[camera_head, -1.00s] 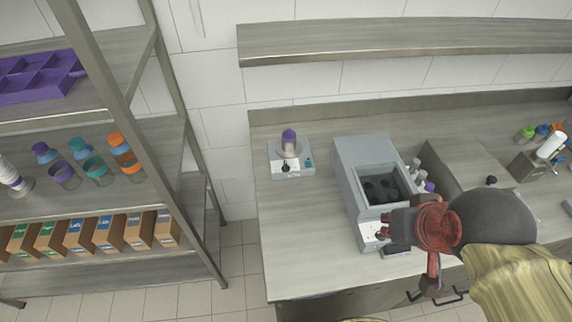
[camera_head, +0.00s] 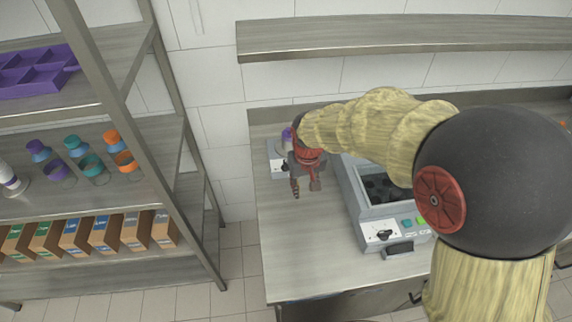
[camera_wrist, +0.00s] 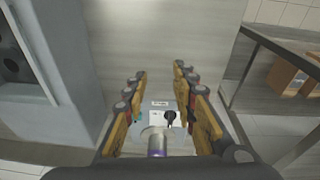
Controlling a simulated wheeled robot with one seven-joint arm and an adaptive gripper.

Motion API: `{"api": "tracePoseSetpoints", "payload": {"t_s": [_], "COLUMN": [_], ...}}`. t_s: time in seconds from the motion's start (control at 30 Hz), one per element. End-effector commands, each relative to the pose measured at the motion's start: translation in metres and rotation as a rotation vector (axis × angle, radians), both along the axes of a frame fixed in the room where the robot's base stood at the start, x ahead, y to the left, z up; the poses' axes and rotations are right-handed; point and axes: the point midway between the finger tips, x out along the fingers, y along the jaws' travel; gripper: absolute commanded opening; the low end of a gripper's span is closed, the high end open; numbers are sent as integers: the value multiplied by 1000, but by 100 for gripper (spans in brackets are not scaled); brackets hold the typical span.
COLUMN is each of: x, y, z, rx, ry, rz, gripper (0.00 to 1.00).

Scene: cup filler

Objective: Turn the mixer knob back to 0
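The small light-grey mixer (camera_head: 273,160) stands at the left of the counter, partly hidden behind my gripper. A purple-topped cup (camera_head: 287,134) is on it. In the wrist view the mixer (camera_wrist: 157,112) shows between the fingers, with its black knob (camera_wrist: 169,117) on the panel and the cup (camera_wrist: 157,146) nearest the camera. The knob's setting is too small to read. My gripper (camera_head: 305,188) hangs in front of the mixer. In the wrist view its fingers (camera_wrist: 160,70) are spread apart with nothing between the tips; I see no contact with the knob.
A larger grey machine (camera_head: 380,237) with a dark opening, a knob and coloured buttons stands right of the mixer, under my arm. A shelf rack (camera_head: 180,160) with bottles and boxes is on the left. The counter front (camera_head: 305,250) is clear.

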Motion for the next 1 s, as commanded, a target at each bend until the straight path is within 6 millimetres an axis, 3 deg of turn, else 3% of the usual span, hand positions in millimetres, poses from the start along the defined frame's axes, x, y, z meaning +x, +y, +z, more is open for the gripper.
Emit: {"api": "tracePoseSetpoints", "payload": {"t_s": [0.03, 0.13, 0.23, 0.33, 0.53, 1.0], "x": [17, 55, 91, 114, 124, 147], "y": [12, 32, 44, 53, 56, 61], "z": [-15, -30, -21, -4, -10, -68], "rx": [1, 18, 49, 79, 101, 101], "ry": [-10, -60, -135, -199, -224, -223], "rz": [4, -6, -30, -50, -82, -82], "gripper": [27, 27, 27, 27, 27, 27]}}
